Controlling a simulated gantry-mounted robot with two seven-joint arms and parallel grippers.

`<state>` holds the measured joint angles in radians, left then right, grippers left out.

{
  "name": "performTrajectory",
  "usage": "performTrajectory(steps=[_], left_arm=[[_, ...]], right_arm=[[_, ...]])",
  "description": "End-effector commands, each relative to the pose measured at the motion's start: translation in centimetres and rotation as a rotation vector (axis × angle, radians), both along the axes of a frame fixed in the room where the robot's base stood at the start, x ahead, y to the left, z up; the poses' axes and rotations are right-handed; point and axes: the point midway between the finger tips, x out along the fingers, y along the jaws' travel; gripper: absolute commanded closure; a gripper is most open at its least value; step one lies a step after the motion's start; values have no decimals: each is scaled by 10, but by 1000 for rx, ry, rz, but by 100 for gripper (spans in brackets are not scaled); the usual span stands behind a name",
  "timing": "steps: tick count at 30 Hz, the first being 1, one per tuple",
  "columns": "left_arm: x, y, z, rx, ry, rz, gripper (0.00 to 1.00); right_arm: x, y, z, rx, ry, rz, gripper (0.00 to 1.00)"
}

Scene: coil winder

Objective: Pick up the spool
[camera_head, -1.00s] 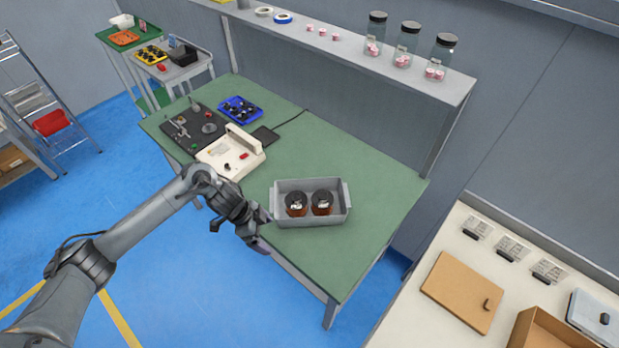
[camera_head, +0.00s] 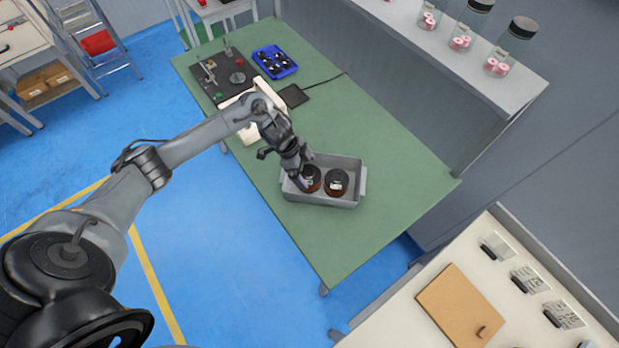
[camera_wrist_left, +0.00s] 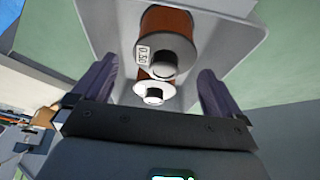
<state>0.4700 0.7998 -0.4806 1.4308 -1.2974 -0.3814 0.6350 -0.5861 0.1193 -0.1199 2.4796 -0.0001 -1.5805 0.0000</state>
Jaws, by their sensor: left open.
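Two spools with dark tops and copper-brown windings stand side by side in a grey tray (camera_head: 345,201) on the green bench. The left spool (camera_head: 311,178) is partly hidden by my left gripper (camera_head: 301,183); the right spool (camera_head: 338,182) shows more fully. My left gripper is open over the tray's left part, at the left spool. In the left wrist view the open fingers (camera_wrist_left: 155,80) stand either side of one spool (camera_wrist_left: 155,93). The other spool (camera_wrist_left: 165,45), labelled 0.50, lies beyond it. Contact cannot be told. My right gripper is not in view.
A cream machine (camera_head: 268,125) and a blue tray of dark parts (camera_head: 275,62) are at the bench's far left. A shelf with jars (camera_head: 500,62) runs along the back. The bench right of the grey tray is clear.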

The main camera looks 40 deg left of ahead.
Motion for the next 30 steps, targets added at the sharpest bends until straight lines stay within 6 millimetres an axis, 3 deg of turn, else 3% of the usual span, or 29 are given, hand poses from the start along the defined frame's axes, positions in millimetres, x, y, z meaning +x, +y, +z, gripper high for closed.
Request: performTrajectory(steps=[15,24,30], left_arm=[[13,-13,-47,0,1,0,0],[14,-14,-49,0,0,-1,0],[14,-14,-49,0,0,-1,29]], right_arm=[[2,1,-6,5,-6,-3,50],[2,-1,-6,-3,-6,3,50],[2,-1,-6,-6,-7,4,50]])
